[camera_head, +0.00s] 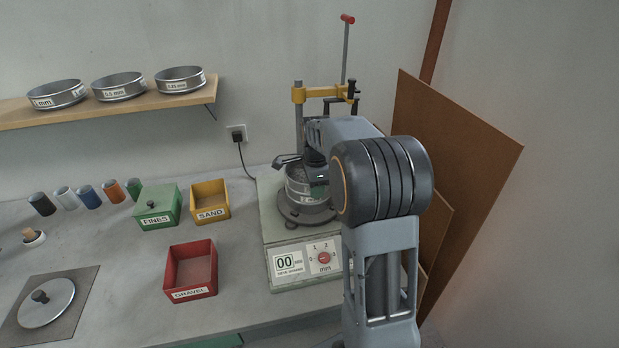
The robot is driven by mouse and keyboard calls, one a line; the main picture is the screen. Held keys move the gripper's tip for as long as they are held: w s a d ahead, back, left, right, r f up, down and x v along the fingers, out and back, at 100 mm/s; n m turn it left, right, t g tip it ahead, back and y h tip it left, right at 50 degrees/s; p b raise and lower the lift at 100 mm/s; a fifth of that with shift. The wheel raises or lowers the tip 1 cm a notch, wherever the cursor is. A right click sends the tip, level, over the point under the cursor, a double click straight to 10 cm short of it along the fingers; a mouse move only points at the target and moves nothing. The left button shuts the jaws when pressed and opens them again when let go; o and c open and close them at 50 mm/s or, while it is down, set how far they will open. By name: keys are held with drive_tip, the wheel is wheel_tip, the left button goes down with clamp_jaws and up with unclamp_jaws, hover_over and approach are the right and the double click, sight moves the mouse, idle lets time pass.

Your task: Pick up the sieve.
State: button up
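A round metal sieve (302,191) sits on the dark round plate of the shaker (292,257). My arm reaches over the shaker from the right. My gripper (312,163) is small, dark and right at the sieve's top. My wrist hides part of it, and I cannot tell whether its fingers are apart or touching the sieve. Three more metal sieves stand on the wall shelf: one marked mm (57,95) at the left, one in the middle (119,87) and one at the right (180,80).
The shaker has a post with a yellow clamp bar (322,92) and a red-tipped lever (346,40). A green FINES box (157,218), yellow SAND box (211,214) and red GRAVEL box (193,293) stand left. A lid (50,305) lies front left. Brown boards (455,150) lean right.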

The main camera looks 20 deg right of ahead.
clamp_jaws()
drive_tip(key=shift+r, duration=0.15)
idle(0.5)
